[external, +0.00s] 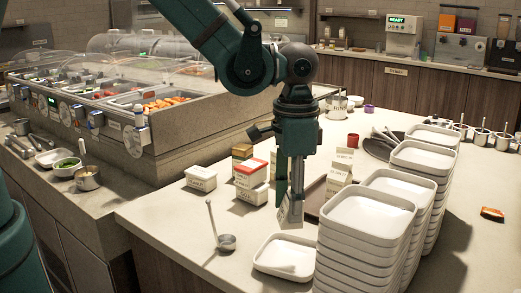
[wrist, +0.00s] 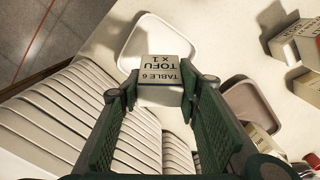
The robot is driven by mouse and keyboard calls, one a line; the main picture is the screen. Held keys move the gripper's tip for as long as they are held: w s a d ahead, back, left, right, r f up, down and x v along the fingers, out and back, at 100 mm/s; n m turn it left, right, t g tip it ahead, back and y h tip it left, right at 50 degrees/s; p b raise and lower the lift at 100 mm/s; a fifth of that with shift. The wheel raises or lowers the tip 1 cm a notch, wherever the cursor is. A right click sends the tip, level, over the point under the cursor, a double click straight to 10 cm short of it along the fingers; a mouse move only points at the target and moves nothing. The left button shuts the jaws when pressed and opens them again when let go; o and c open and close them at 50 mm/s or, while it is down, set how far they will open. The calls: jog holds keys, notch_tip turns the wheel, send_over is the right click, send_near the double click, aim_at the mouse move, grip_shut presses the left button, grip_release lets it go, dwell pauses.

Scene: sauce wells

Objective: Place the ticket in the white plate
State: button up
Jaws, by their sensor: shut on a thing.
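My gripper (external: 290,198) points down above the counter and is shut on a ticket (external: 290,213). In the wrist view the ticket (wrist: 160,72) sits between the fingertips (wrist: 160,92) and reads "TABLE 6 TOFU x1". A single square white plate (external: 272,262) lies on the counter below my gripper, left of the plate stacks, and looks empty where visible. In the wrist view the plate (wrist: 150,38) lies beyond the ticket, which hides part of its near side. The ticket is held above the counter, apart from the plate.
Tall stacks of white plates (external: 358,250) stand close to the right of the single plate. A ladle (external: 225,241) rests on the counter to its left. Several small cartons (external: 251,173) and a brown tray (external: 313,197) are behind. A food bar (external: 150,105) fills the back left.

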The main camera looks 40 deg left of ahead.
jog(key=shift+s+d, duration=0.15)
jog(key=shift+d, duration=0.25)
send_over(291, 261)
jog(key=shift+f, duration=3.15)
jog(key=shift+f, duration=0.1)
jog(key=shift+f, duration=1.8)
jog(key=shift+f+b, duration=0.2)
jog(key=shift+b, duration=0.25)
jog(key=o, duration=0.9)
jog(key=shift+r, duration=0.25)
